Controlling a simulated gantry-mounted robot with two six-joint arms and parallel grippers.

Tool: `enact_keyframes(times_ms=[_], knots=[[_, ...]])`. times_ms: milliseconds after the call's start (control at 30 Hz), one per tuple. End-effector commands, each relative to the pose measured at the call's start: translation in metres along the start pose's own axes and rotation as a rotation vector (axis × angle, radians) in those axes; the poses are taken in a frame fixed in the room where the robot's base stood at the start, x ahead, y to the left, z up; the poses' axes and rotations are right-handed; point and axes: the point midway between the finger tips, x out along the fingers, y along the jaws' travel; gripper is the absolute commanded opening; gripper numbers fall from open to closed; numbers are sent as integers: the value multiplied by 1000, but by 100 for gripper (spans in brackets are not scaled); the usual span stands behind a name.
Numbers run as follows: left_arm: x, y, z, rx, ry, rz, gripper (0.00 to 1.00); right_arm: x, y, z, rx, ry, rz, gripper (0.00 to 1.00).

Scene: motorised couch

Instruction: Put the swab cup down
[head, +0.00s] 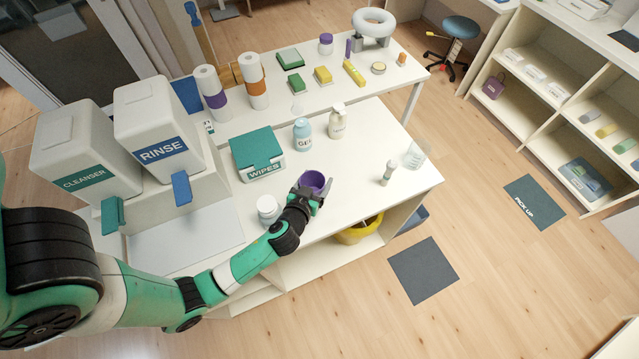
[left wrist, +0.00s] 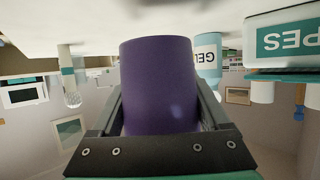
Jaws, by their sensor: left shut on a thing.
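The swab cup (head: 315,181) is a purple cup at the front of the white table. It fills the middle of the left wrist view (left wrist: 160,85). My left gripper (head: 310,192) is shut on it, with one finger on each side of the cup. In the head view the cup's open top shows, and the gripper covers part of its near side. I cannot tell whether its base touches the table (head: 345,215). My right gripper is not in view.
A white jar (head: 268,209) stands just left of my gripper. The wipes box (head: 257,153), gel bottle (head: 302,134) and a pump bottle (head: 337,121) stand behind. A small vial (head: 388,172) and clear beaker (head: 416,154) stand right. Table space between cup and vial is clear.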

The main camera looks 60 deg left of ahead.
Motion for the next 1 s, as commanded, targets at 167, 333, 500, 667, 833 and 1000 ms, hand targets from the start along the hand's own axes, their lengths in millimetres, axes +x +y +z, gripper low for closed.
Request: enact_keyframes(times_ms=[167,333,500,667,833,1000], knots=[[14,-4,26,-1,-2,-7,23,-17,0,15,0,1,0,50],[18,-7,37,-5,0,-11,23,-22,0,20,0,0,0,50],[17,-7,35,-5,0,-11,23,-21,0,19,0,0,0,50],[18,-7,38,-4,-1,-12,84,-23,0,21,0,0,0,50],[18,-7,37,-4,-1,-12,100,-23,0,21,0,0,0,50],[17,-7,36,-4,-1,-12,100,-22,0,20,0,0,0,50]])
